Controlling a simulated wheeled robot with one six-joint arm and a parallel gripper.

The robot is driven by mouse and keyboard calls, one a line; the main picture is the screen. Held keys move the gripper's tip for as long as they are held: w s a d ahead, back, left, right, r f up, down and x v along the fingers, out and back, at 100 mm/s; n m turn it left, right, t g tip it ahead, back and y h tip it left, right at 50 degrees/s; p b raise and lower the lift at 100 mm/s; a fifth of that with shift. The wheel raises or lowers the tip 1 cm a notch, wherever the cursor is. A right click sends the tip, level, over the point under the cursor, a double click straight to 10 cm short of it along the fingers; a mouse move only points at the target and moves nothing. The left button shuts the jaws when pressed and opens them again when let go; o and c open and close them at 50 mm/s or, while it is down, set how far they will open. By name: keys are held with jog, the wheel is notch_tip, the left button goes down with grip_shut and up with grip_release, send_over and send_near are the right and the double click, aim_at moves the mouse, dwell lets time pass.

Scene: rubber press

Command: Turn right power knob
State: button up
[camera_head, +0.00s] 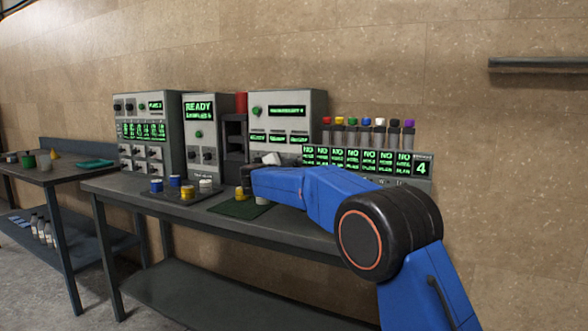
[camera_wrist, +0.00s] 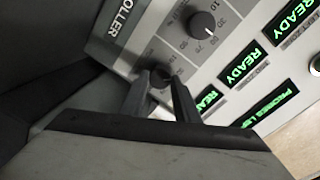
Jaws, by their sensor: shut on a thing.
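My gripper (camera_wrist: 160,92) in the wrist view has its two dark fingers on either side of a small black knob (camera_wrist: 161,75) and is shut on it. The knob sits on a grey control panel (camera_wrist: 130,62) and is partly hidden by the fingers. A second black knob (camera_wrist: 202,24) with a white pointer line and a numbered dial is up and to the right of it. In the head view the panel's grey cabinet (camera_head: 316,108) stands at the back of the bench. My blue arm reaches to its front and hides the gripped knob.
A READY cabinet (camera_head: 199,98) and a cabinet with many knobs (camera_head: 128,102) stand to the left. Small coloured containers (camera_head: 174,181) and a green mat (camera_head: 226,208) lie on the bench (camera_head: 118,189). Coloured-topped tubes (camera_head: 367,122) above lit displays stand at the right.

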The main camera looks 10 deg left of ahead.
jog(key=m, duration=0.6)
jog(key=m+y, duration=0.1)
jog(key=m, duration=0.5)
jog(key=shift+d+f+m, duration=0.1)
jog(key=shift+f+m, duration=0.1)
jog(key=shift+m, duration=0.1)
dwell(0.3)
jog(key=o, duration=1)
jog(key=shift+o, duration=0.2)
jog(key=f+v, duration=0.1)
jog(key=v, duration=1.6)
jog(key=shift+s+r, duration=0.25)
jog(key=shift+r, duration=0.2)
